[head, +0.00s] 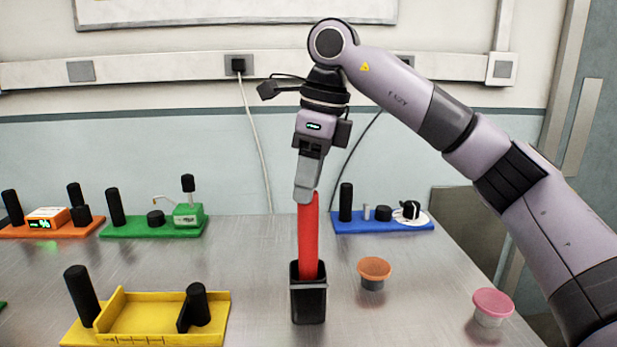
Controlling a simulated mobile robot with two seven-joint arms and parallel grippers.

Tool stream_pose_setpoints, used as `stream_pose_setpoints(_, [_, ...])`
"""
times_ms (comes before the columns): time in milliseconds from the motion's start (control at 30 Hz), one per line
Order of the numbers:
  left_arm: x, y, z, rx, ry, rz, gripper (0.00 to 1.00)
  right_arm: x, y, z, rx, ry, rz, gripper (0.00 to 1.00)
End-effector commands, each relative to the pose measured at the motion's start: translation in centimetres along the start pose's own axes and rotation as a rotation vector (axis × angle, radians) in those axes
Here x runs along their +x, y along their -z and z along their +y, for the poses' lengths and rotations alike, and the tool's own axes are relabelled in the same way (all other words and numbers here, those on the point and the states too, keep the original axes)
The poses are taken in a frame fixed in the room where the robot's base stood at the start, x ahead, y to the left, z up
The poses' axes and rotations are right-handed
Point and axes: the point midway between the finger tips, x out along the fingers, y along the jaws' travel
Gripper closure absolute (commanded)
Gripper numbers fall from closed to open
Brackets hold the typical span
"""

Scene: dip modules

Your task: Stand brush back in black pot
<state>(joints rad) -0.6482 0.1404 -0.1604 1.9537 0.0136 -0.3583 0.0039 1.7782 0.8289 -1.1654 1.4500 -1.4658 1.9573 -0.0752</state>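A red brush (308,240) stands nearly upright, with its lower end inside the mouth of the black pot (309,303). The lower end is hidden by the pot's walls, so I cannot tell whether it touches the bottom. My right gripper (306,192) points down from above and is shut on the top of the red brush. The black pot stands upright on the metal table. My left gripper does not show in the head view.
An orange-topped cup (374,272) and a pink-topped cup (492,306) stand right of the pot. A yellow module (150,318) lies front left. Orange (50,229), green (140,229) and blue (383,225) modules line the back. Bare table (245,262) lies left of the pot.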

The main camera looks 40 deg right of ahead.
Motion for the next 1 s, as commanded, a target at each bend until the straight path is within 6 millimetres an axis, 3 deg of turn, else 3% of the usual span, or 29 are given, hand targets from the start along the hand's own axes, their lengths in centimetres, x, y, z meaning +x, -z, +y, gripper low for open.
stream_pose_setpoints(367, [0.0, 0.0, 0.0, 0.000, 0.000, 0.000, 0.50, -0.2, 0.0, 0.0, 0.000, 0.000, 0.000, 0.36])
stream_pose_setpoints(733, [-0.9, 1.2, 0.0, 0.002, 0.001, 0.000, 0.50, -5.7, -0.1, 0.0, 0.001, 0.003, -0.003, 0.36])
stream_pose_setpoints(1000, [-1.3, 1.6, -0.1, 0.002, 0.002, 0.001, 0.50, -7.2, 0.0, 0.0, 0.001, 0.001, -0.001, 0.36])
